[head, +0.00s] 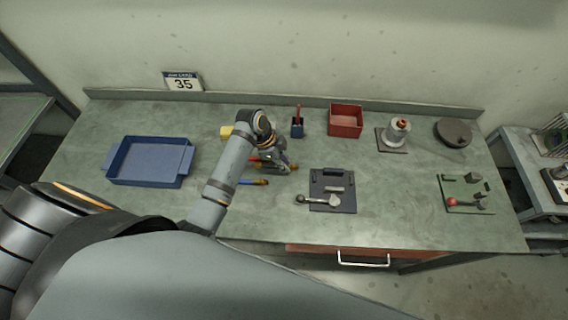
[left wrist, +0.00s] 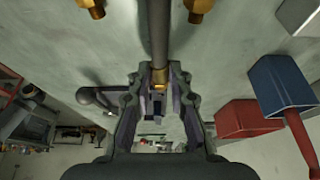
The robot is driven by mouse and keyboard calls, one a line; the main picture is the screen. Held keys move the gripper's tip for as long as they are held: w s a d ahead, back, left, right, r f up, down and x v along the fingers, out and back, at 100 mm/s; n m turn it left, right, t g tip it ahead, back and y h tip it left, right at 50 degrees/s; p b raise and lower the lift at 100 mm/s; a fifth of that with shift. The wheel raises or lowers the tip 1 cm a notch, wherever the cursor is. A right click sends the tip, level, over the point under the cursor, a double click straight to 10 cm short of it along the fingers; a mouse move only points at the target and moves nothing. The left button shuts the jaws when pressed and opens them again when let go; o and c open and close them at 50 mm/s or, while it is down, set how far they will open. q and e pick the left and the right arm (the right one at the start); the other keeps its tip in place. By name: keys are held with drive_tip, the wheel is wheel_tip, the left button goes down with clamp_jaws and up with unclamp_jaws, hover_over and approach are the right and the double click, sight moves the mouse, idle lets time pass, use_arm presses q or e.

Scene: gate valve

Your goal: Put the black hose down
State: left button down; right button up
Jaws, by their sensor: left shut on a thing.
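My left gripper (head: 284,165) is low over the middle of the bench, left of the dark plate with the lever. In the left wrist view my left gripper (left wrist: 160,80) is shut on the black hose (left wrist: 158,35), a dark straight length with a brass end between the fingers. The hose runs from the fingers to the top edge of that view, where its other end is cut off. In the head view I cannot pick the hose out clearly by the gripper. Whether it touches the bench is unclear. My right gripper is not in view.
A blue tray (head: 150,165) stands at left. A dark plate (head: 333,190) with a lever lies to the right. Coloured handles (head: 254,182) lie near the gripper. Brass fittings (left wrist: 198,8) flank the hose.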

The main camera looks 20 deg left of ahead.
use_arm(q)
drive_tip(key=shift+f, duration=0.8)
drive_tip(key=shift+f, duration=0.1)
drive_tip(key=c, duration=1.3)
unclamp_jaws()
drive_tip(key=shift+o, duration=0.2)
